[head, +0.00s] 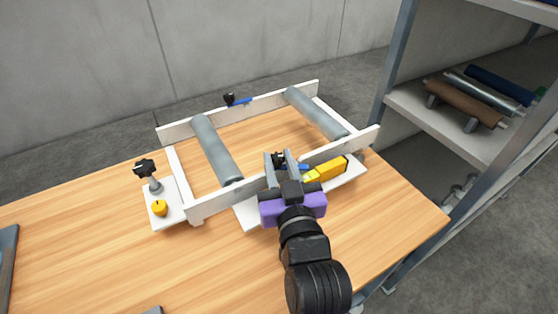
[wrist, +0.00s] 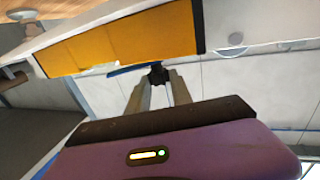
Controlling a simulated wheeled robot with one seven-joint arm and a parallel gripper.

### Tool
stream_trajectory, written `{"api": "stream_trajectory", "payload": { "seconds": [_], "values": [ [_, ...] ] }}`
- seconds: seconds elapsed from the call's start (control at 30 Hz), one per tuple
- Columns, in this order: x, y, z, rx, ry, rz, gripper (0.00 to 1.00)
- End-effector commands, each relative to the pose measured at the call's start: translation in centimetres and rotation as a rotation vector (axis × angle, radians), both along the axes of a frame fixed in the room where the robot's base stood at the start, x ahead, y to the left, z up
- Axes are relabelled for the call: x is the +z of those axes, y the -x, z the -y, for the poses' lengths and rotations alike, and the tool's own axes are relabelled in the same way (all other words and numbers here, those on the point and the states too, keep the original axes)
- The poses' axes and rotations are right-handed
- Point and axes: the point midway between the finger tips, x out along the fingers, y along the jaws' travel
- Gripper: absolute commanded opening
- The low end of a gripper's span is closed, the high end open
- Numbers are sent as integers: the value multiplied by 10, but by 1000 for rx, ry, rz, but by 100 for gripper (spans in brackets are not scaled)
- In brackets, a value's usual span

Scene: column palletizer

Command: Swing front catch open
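The front catch, a blue bar (head: 294,167) with a black knob (head: 278,158), sits on the near rail of the white roller frame (head: 213,204). My gripper (head: 280,160) reaches it from the near side, with one grey finger on each side of the knob. In the wrist view the knob (wrist: 157,75) shows between the fingertips and seems to fill the gap. Whether the fingers press on it is unclear. Part of the blue bar (wrist: 125,69) shows left of the knob there. The rest is hidden behind the fingers and a yellow block.
The yellow block (head: 332,168) stands right beside my gripper on a white plate (head: 249,217). A similar blue catch (head: 240,101) is on the far rail. Two grey rollers (head: 215,149) span the frame. A post with a black knob (head: 145,168) stands left. A shelf (head: 455,128) rises right.

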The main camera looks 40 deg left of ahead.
Motion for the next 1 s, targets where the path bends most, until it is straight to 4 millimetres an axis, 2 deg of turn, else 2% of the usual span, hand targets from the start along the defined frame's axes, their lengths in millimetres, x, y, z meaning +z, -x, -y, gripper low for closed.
{"api": "stream_trajectory", "payload": {
  "seconds": [0.03,0.1,0.57,1.0],
  "values": [
    [0,0,0,0,0,0,9],
    [0,0,0,0,0,0,0],
    [0,-2,0,-79,9,-13,0],
    [-11,3,-7,-208,14,-2,0]
  ]
}}
